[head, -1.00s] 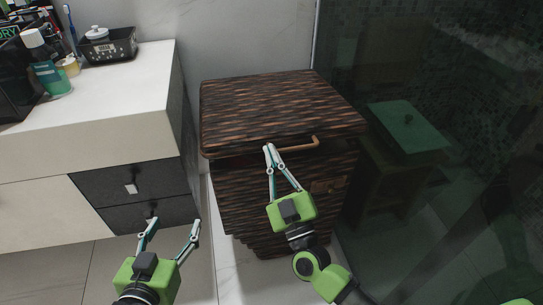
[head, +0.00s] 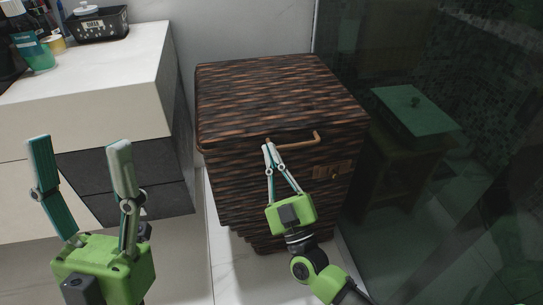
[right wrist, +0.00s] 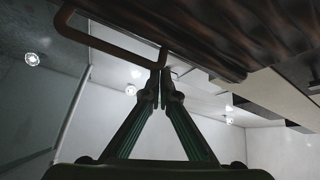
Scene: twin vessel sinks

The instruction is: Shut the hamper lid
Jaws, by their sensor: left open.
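The hamper (head: 232,185) is dark brown, woven and box-like, in the middle of the head view. Its lid (head: 275,95) lies level on the body, with no clear gap along the front edge. My right gripper (head: 269,147) is at the handle's left end. In the right wrist view its fingers (right wrist: 159,72) close together around the end of the handle (right wrist: 115,50). My left gripper (head: 79,145) is open and empty, in front of the cabinet and left of the hamper.
A white-topped cabinet (head: 90,75) with dark drawers stands left of the hamper, holding a black basket (head: 98,24) and a teal bottle (head: 36,52). A dark glass panel (head: 440,190) stands at the right, with a green-topped stool (head: 415,110) behind it. Pale floor shows between cabinet and hamper.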

